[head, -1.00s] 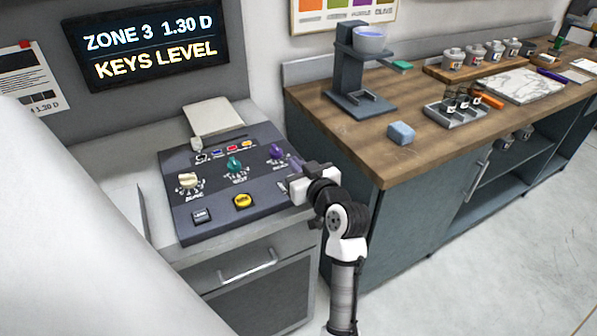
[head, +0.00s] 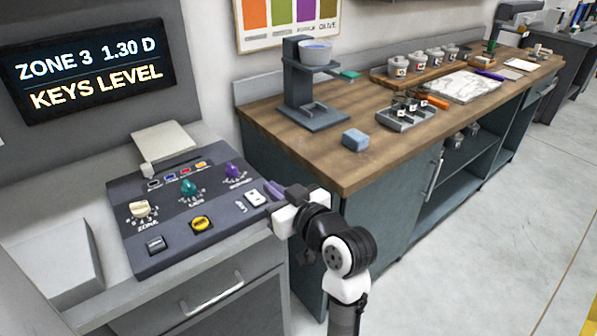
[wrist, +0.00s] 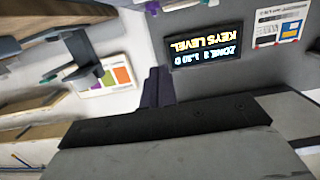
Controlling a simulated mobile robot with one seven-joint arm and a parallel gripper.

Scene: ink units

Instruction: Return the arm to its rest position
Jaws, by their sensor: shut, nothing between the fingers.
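My gripper (head: 274,190) is at the right edge of the control panel in the head view, its dark fingers pointing left and away from me. Its fingers (wrist: 157,88) lie together in the wrist view, shut and empty. The arm behind it is bent and comes up from the bottom of the head view. The wrist view is turned upside down. I cannot tell whether the fingertips touch the panel.
The control panel (head: 178,238) has knobs and buttons on a grey cabinet. A screen (head: 92,72) reads "ZONE 3 1.30 D, KEYS LEVEL". The wooden counter (head: 375,165) behind holds a stand (head: 303,85), a blue block (head: 355,139) and several jars. Open floor (head: 500,230) lies at right.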

